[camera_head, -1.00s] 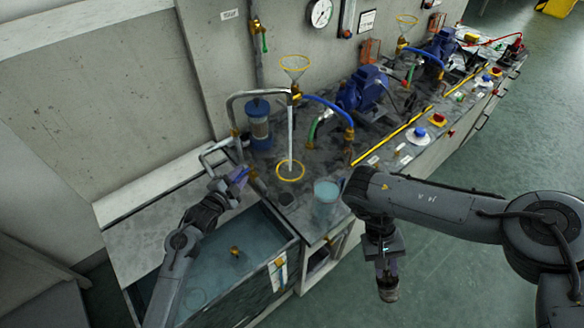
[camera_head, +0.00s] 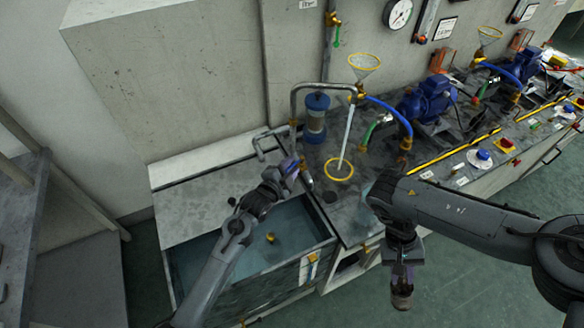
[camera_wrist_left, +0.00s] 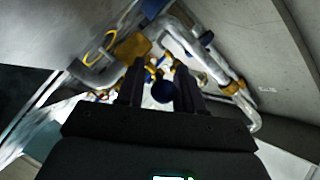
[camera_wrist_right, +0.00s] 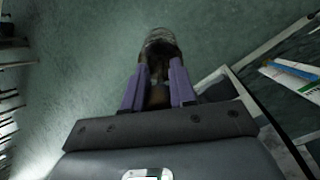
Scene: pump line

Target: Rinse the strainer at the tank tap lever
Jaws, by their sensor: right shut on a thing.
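The strainer (camera_head: 401,299) is a small dark cylinder held by my right gripper (camera_head: 402,275), which is shut on its upper end. It hangs over the floor, in front of the bench and right of the tank. It also shows between the purple fingertips in the right wrist view (camera_wrist_right: 160,45). My left gripper (camera_head: 297,167) is above the far right corner of the water tank (camera_head: 200,247), close to brass and grey pipework. In the left wrist view its fingers stand apart, with a round blue knob (camera_wrist_left: 164,91) showing between them; contact is unclear. I cannot identify the tap lever for certain.
A bent grey pipe (camera_head: 293,105) stands on the bench. A pale stream (camera_head: 347,138) falls to a yellow ring (camera_head: 339,181). Floor is clear at lower right.

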